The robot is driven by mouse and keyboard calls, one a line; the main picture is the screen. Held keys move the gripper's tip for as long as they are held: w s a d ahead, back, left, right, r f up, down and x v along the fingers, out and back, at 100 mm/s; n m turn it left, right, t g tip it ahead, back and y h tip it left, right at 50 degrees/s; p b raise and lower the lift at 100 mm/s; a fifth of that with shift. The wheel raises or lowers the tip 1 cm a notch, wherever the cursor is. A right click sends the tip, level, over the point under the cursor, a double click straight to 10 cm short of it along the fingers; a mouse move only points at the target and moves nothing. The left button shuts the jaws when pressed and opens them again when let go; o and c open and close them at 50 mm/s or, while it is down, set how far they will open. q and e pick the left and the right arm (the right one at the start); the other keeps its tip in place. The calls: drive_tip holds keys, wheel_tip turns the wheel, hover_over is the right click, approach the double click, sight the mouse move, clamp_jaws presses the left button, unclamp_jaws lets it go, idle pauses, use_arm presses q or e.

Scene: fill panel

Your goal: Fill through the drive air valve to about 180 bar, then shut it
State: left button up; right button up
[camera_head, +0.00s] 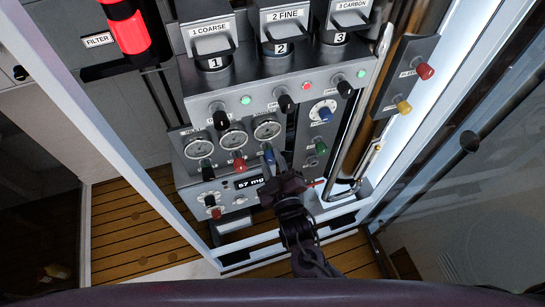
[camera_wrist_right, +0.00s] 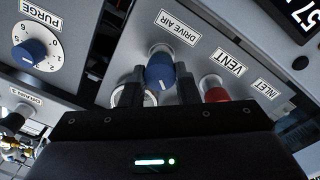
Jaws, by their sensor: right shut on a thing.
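The blue drive air valve knob (camera_wrist_right: 160,72) sits under its DRIVE AIR label in the right wrist view. In the head view the same knob (camera_head: 268,155) is partly hidden by my right gripper (camera_head: 270,168). My right gripper (camera_wrist_right: 159,85) is shut on the blue knob, with a finger on either side. Three round gauges (camera_head: 232,139) stand in a row above the valve knobs; their readings are too small to tell. My left gripper is not in view.
A red VENT knob (camera_wrist_right: 215,90) is close beside the drive air knob. A blue PURGE knob (camera_wrist_right: 29,54) is farther off. A display (camera_head: 249,183) reads 57 with unclear units. Red (camera_head: 425,71) and yellow (camera_head: 403,106) buttons are at right. A pipe (camera_head: 357,120) runs beside the panel.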

drive_tip(key=shift+n, duration=0.7)
drive_tip(key=o, duration=1)
drive_tip(key=shift+s, duration=0.1)
drive_tip(key=b+v, duration=0.1)
drive_tip(key=v, duration=0.6)
drive_tip(key=shift+s+d+f+b, duration=0.1)
drive_tip(key=shift+s+b, duration=0.25)
